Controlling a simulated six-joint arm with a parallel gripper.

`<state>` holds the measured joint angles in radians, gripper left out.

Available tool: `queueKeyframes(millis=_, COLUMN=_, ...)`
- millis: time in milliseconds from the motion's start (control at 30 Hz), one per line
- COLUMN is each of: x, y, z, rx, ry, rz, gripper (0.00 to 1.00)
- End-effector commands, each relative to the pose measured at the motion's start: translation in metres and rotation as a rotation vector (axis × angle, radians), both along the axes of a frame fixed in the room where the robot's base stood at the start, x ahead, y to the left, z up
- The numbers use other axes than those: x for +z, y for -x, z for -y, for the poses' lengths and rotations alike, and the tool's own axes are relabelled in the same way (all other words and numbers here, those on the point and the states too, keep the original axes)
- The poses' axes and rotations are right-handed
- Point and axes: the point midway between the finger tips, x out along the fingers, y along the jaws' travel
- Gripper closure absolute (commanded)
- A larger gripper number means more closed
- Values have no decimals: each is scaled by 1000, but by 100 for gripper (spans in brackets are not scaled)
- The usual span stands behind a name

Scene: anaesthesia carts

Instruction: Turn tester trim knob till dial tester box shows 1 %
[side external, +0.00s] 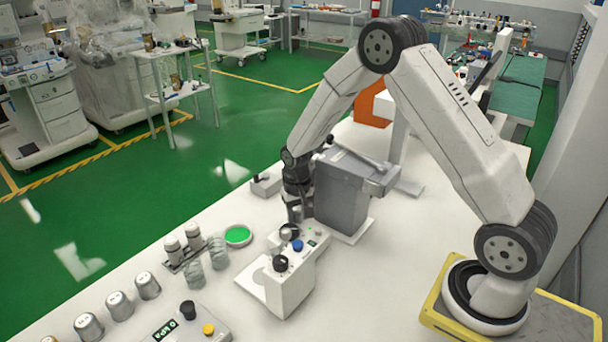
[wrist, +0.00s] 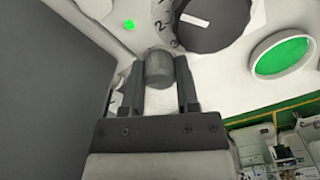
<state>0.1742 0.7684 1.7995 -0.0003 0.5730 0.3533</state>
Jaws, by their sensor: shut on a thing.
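The white tester box (side external: 290,285) stands near the middle of the bench in the side external view. It carries a black knob (side external: 280,263), a blue button (side external: 297,245) and a small green-lit display (side external: 312,243) too small to read. My gripper (side external: 293,217) reaches down at its far end. In the wrist view my gripper (wrist: 158,80) is shut on a small grey knob (wrist: 158,66), one finger on each side. Just beyond is a large black dial knob (wrist: 212,22) with a white pointer bar and printed numerals, partly cut off.
A grey box (side external: 342,190) stands close behind my gripper. A green-topped dish (side external: 238,236) and small cylinders (side external: 172,245) lie to the left. Another box with a black knob (side external: 188,309), yellow button and a display reading 0 kPa is in front. Metal cups line the left edge.

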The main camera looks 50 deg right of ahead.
Motion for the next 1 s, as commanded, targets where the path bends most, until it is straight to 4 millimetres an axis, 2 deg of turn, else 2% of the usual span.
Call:
queueKeyframes(millis=500, x=0, y=0, z=0, rx=248, ry=0, rz=-1, gripper=100)
queueKeyframes(millis=867, x=0, y=0, z=0, rx=267, ry=-1, rz=-2, gripper=100)
queueKeyframes(millis=900, x=0, y=0, z=0, rx=266, ry=-1, rz=-2, gripper=48)
queueKeyframes(millis=967, x=0, y=0, z=0, rx=266, ry=-1, rz=-2, gripper=29)
queueKeyframes(millis=1000, x=0, y=0, z=0, rx=266, ry=-1, rz=-2, gripper=26)
